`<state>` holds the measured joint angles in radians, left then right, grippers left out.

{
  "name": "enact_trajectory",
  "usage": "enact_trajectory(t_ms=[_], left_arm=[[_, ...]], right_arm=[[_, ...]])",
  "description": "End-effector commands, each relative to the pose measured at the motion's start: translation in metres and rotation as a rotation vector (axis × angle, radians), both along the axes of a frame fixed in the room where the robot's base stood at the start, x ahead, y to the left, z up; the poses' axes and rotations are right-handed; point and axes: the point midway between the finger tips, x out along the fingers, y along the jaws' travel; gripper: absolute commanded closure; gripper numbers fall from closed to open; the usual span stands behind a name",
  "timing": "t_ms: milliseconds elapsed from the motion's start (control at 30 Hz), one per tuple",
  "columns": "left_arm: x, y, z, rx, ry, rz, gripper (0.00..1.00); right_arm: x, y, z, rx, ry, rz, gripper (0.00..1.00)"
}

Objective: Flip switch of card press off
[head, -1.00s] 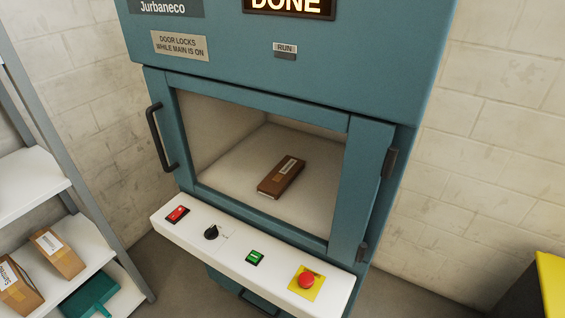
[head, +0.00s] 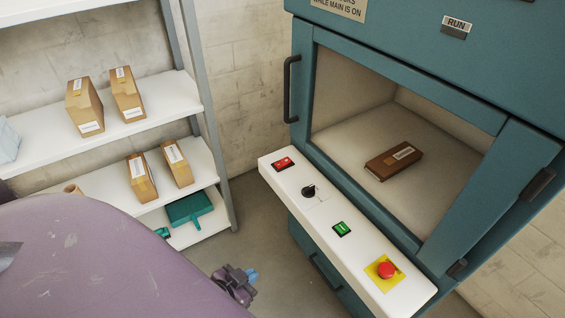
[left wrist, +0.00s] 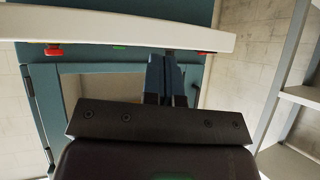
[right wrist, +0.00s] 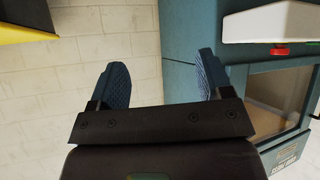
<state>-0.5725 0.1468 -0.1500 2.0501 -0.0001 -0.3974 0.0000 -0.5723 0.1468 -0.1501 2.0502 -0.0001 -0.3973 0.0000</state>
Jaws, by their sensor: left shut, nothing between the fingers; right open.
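The teal card press (head: 300,100) stands at the right in the head view, its door shut over a brown box (head: 394,160). Its white panel (head: 362,232) carries a red rocker switch (head: 283,163), a black knob (head: 309,191), a green switch (head: 342,229) and a red stop button (head: 387,270) on yellow. In the left wrist view the red switch (left wrist: 202,53) sits right of my fingers. My left gripper (head: 252,274) is shut and empty, low and left of the panel; its fingers show in that wrist view (left wrist: 167,80). My right gripper (right wrist: 160,80) is open and empty.
A white shelf (head: 130,133) at the left holds several cardboard boxes and a teal dustpan (head: 189,208). The press has a black door handle (head: 291,88). Open floor (head: 235,240) lies between shelf and press. A yellow-topped thing (right wrist: 25,33) shows in the right wrist view.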

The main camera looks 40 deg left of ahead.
Motion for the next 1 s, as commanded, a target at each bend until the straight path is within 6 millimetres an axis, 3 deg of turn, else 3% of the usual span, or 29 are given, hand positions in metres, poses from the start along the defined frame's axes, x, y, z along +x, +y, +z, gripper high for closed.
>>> enact_trajectory(t_ms=[200, 367, 667, 1000], left_arm=[[0.004, 0.001, -0.001, -0.002, 0.0, -0.01, 1.0], [0.022, 0.002, -0.01, -0.021, 0.018, -0.057, 1.0], [0.085, 0.013, -0.035, -0.067, 0.114, -0.207, 1.0], [0.162, 0.048, -0.041, -0.056, 0.259, -0.325, 1.0]], right_arm=[[-0.001, 0.0, -0.002, 0.0, 0.003, 0.0, 0.28], [-0.004, 0.0, -0.011, 0.0, 0.014, 0.0, 0.28], [-0.001, 0.001, -0.026, -0.003, 0.027, 0.008, 0.28], [-0.004, -0.002, -0.046, -0.013, 0.053, 0.014, 0.28]])
